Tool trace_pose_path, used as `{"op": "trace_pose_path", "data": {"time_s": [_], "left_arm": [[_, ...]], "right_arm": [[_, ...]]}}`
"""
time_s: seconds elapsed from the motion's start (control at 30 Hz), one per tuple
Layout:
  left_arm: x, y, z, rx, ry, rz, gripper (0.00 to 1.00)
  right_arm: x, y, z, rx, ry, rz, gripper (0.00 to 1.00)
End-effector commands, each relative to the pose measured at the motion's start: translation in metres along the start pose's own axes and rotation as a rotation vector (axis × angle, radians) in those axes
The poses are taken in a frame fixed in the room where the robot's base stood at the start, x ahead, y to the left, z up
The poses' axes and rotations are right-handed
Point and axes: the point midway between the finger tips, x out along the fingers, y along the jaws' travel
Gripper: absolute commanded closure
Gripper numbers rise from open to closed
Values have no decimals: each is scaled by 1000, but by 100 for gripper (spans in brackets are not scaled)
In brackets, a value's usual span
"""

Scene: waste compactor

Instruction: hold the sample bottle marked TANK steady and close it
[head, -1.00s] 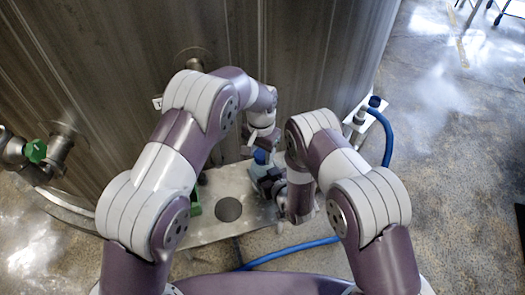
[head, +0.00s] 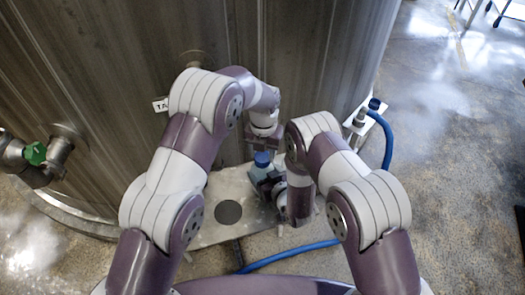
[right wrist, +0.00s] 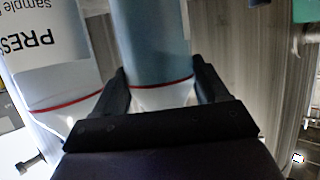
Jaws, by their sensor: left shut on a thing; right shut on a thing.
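A pale blue-grey sample bottle (right wrist: 152,45) stands between the fingers of my right gripper (right wrist: 160,90), which is shut on its body, near a thin red line. The TANK marking cannot be read here. In the head view the bottle (head: 258,174) shows beside the right gripper over the metal plate. A blue cap (head: 262,159) is at the bottle's top. My left gripper (head: 263,148) comes down from above and is shut at this cap; its fingertips are mostly hidden. Whether the cap is fully seated cannot be seen.
A second bottle (right wrist: 40,60), its label showing "PRES", is close beside the held one in the wrist view. The metal plate (head: 205,225) stands before the large tank (head: 95,90). A blue hose (head: 290,250) curves around the right side. A green-handled valve (head: 35,153) is at left.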

Motion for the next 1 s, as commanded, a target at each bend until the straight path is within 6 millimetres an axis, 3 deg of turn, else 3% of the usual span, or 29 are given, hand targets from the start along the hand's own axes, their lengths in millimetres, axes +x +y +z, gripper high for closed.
{"op": "trace_pose_path", "data": {"time_s": [0.23,0.27,0.3,0.33,0.67,1.0], "left_arm": [[-1,-2,0,2,0,-2,79],[-1,-2,0,2,0,-2,45],[-1,-2,0,1,0,-2,32],[0,-2,0,1,0,-1,26],[-2,-1,0,0,0,-1,26],[-43,0,0,-1,-2,0,26]], "right_arm": [[0,-1,0,-2,-1,-3,100],[0,-1,0,-2,-1,-3,100],[0,-1,0,-2,-1,-3,100],[0,-1,0,-2,-1,-3,100],[0,0,0,-1,-1,-1,100],[0,0,0,0,0,0,100]]}}
